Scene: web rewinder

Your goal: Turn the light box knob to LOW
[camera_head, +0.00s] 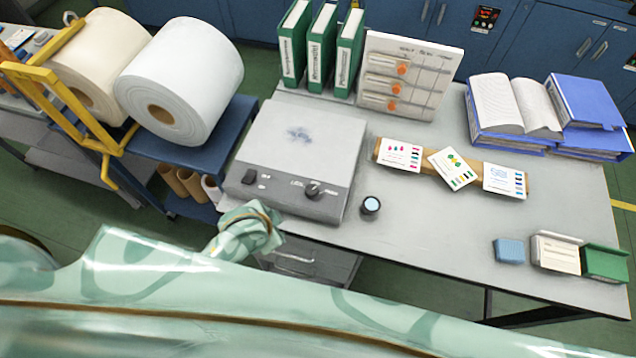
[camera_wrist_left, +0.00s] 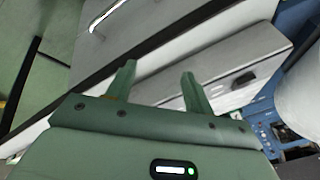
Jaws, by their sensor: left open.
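The light box (camera_head: 300,140) is a grey box with a flat pale top, near the left end of the table. Its black knob (camera_head: 313,189) is on the sloped front panel, right of a small black switch (camera_head: 250,177). Lettering stands beside the knob, but the pointer direction is too small to read. My left gripper (camera_head: 250,226) is just off the box's front left corner, apart from the knob. In the left wrist view its two fingers (camera_wrist_left: 158,72) are spread with nothing between them. The box (camera_wrist_left: 238,50) is beyond them; I cannot make out the knob there. My right gripper is not in view.
A small dark round item (camera_head: 370,205) stands right of the box. Green binders (camera_head: 321,45) and a panel with orange knobs (camera_head: 410,75) stand behind. Cards lie on a wooden strip (camera_head: 430,168). A white roll (camera_head: 185,80) is at the left. The table's front middle is clear.

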